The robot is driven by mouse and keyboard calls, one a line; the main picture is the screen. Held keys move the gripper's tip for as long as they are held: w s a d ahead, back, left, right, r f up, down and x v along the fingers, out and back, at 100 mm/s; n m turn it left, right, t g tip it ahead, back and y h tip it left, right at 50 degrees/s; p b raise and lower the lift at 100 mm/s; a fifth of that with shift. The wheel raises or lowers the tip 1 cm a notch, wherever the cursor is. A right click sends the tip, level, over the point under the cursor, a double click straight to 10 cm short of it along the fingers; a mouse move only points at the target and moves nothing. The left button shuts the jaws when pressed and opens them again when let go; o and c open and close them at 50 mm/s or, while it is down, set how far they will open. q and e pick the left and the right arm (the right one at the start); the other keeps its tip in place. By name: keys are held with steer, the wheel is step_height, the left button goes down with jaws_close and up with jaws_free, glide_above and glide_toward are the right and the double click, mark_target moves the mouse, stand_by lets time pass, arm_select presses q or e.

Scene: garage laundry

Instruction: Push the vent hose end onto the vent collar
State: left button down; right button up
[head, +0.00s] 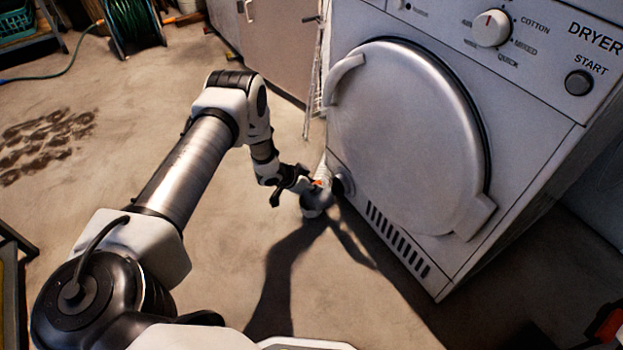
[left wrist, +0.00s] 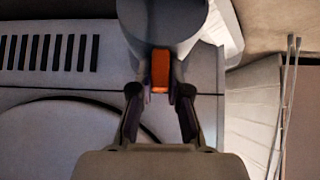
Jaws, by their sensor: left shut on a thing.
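The grey hose end (head: 314,202) is a round cuff at the dryer's lower left, with an orange tab on it. The white hose (head: 323,171) shows behind it. My left gripper (head: 306,182) is shut on the orange tab (left wrist: 160,70), which sits between the fingers in the left wrist view. The grey cuff (left wrist: 165,18) fills the top of that view. The vent collar (head: 341,186) looks like a dark round stub low on the dryer, just right of the hose end and partly covered. I cannot tell whether they touch. My right gripper is not in view.
The white dryer (head: 400,260) stands at the right, with its round door (head: 410,140) and slotted vent grille (head: 398,240). A thin wire rack (head: 313,80) stands behind its left side. A green hose reel (head: 132,22) is at the back left. The middle floor is clear.

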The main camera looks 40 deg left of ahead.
arm_select(q)
steer(key=shift+w+d+f+b, duration=0.1)
steer(key=shift+w+d+b, duration=0.2)
steer(key=shift+w, duration=0.45)
steer(key=shift+w+d, duration=0.1)
steer(key=shift+w, duration=0.05)
steer(key=shift+w+d+b, duration=0.1)
steer(key=shift+w+b, duration=0.2)
steer(key=shift+b, duration=0.05)
steer(key=shift+w+d+b, duration=0.25)
steer(key=shift+w+b, duration=0.2)
steer(key=shift+w, duration=0.15)
steer(key=shift+w+d+b, duration=0.25)
steer(key=shift+w+b, duration=0.2)
steer(key=shift+w, duration=0.2)
steer(key=shift+w+d+b, duration=0.25)
steer(key=shift+w+b, duration=0.2)
steer(key=shift+w, duration=0.15)
stand_by(2.1)
steer(key=c, duration=1.1)
jaws_free()
steer(key=shift+o, duration=0.2)
